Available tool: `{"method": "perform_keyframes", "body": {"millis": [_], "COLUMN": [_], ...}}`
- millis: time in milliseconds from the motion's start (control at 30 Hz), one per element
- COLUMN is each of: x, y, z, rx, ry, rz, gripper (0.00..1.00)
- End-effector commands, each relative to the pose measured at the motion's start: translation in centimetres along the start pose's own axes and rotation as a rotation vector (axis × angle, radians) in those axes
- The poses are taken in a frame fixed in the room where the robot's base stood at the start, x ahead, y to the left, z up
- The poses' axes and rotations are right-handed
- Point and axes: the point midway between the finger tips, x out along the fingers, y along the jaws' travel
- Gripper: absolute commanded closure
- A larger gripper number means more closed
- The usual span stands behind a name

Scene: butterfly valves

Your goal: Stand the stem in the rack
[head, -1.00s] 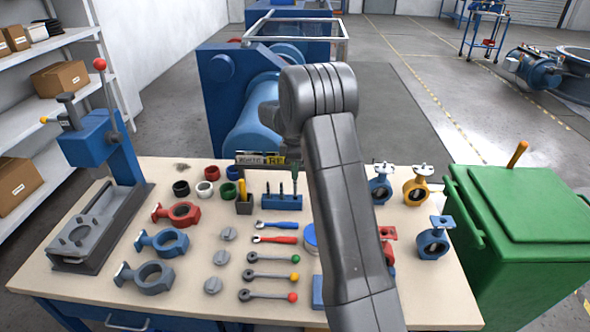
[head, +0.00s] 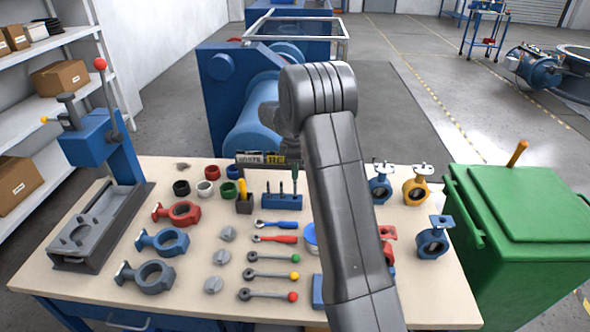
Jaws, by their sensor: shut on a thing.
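The blue rack (head: 280,202) stands near the back edge of the workbench, just left of my arm. Several thin dark uprights stand in it.
The workbench (head: 120,220) holds red, blue and grey valve bodies at left, with discs and levers in the middle. A grey-blue press (head: 95,140) stands at left. More valves (head: 417,188) stand at right, beside a green bin (head: 520,230). A blue machine (head: 225,90) stands behind.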

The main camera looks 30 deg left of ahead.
Motion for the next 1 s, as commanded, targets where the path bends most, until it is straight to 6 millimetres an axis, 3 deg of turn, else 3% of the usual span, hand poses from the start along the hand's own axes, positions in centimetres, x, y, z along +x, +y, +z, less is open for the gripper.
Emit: {"method": "perform_keyframes", "body": {"millis": [1000], "x": [1.4], "y": [0.0], "z": [0.0], "rx": [0.0], "ry": [0.0], "rz": [-0.001], "gripper": [1.0]}}
